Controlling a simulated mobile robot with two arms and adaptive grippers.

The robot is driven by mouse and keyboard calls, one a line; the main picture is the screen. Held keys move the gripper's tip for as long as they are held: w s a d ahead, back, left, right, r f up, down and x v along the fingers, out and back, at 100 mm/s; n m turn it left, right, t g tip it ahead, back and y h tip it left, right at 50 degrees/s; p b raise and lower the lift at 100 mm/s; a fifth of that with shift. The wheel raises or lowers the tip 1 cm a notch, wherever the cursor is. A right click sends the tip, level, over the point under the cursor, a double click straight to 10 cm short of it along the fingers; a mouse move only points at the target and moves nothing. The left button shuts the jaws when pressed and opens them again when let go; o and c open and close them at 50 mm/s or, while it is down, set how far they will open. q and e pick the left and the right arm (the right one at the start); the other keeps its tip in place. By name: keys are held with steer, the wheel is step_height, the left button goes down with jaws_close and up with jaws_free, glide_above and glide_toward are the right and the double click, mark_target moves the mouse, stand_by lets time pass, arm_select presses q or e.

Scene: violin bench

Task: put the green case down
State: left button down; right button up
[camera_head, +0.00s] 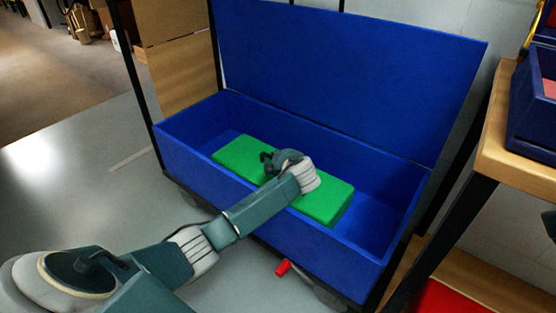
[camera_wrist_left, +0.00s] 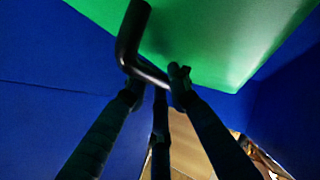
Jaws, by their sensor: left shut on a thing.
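The green case (camera_head: 325,203) is a long flat block inside the open blue box (camera_head: 265,222). My left gripper (camera_head: 270,161) is over the top of the case, its arm reaching in across the box's front wall. In the left wrist view, the fingers (camera_wrist_left: 158,82) are shut on the bent black handle (camera_wrist_left: 131,38) of the green case (camera_wrist_left: 225,40). The near wall hides the case's lower side, so I cannot tell whether it touches the box floor. My right gripper is not in view.
The blue lid (camera_head: 350,75) stands open behind the box. A wooden bench (camera_head: 520,160) with a blue bin (camera_head: 531,125) is at the right. A small red object (camera_head: 283,267) shows below the box's front. Grey floor (camera_head: 75,190) is clear at left.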

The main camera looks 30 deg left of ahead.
arm_select(q)
steer(key=shift+w+r, duration=0.1)
steer(key=shift+r, duration=0.05)
steer(key=c, duration=1.5)
jaws_free()
steer(key=shift+s+f, duration=0.2)
steer(key=shift+f, duration=0.2)
steer(key=v, duration=1.2)
steer(key=shift+w+r, duration=0.1)
steer(key=shift+r, duration=0.2)
